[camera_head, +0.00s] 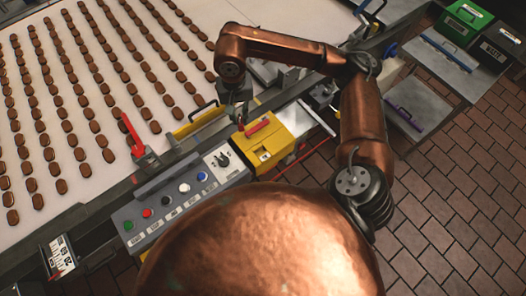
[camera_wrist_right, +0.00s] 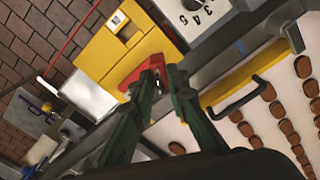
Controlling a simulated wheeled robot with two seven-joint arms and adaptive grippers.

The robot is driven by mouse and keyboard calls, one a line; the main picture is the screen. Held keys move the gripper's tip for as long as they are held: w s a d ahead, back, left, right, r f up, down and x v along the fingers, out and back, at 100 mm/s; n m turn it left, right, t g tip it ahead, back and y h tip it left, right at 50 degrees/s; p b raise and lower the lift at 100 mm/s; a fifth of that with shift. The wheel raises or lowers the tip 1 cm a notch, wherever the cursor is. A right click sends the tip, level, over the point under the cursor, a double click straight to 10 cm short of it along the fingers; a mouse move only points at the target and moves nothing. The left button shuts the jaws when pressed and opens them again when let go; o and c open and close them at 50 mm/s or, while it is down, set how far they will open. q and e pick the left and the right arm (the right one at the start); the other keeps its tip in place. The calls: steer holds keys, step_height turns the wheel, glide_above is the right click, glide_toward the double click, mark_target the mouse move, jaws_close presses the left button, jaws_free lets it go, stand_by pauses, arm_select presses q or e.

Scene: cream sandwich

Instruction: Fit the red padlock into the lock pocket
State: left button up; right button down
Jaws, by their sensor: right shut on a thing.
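My right gripper (camera_head: 240,115) reaches the upper edge of a yellow box (camera_head: 277,150) on the control console. In the right wrist view its fingertips (camera_wrist_right: 160,73) are closed on a red piece (camera_wrist_right: 138,75), which looks like the red padlock. This red piece (camera_head: 258,127) lies against the box's top face, at its far edge, in the head view. The fingers hide part of it. My left gripper is not in view.
A rotary dial panel (camera_head: 222,160) and a button console (camera_head: 165,205) adjoin the yellow box. A red lever (camera_head: 131,130) stands by the conveyor (camera_head: 120,35), which carries rows of brown biscuits. A yellow bar with a black handle (camera_head: 197,121) is close to my gripper.

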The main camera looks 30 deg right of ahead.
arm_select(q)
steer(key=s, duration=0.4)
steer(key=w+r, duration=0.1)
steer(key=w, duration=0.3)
arm_select(e)
steer(key=s+a+n+p, duration=0.1)
steer(key=s+n+p, duration=0.2)
steer(key=s+n, duration=1.9)
steer(key=shift+n, duration=0.7)
steer(key=w+d+f+b, duration=0.1)
steer(key=w+f+b, duration=0.2)
steer(key=w+f, duration=0.1)
steer(key=w+d+f+b, duration=0.2)
steer(key=w+f+b, duration=0.2)
steer(key=w+f, duration=0.1)
steer(key=w+d+f+b, duration=0.1)
steer(key=w+f+b, duration=0.2)
steer(key=w, duration=0.3)
steer(key=shift+w+d+f+b, duration=0.1)
steer(key=shift+d+f+b, duration=0.15)
steer(key=shift+f, duration=0.55)
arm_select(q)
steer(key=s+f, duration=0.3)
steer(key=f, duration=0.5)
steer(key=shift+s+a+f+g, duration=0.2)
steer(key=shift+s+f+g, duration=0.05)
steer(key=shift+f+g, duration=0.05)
arm_select(e)
steer(key=shift+a, duration=0.1)
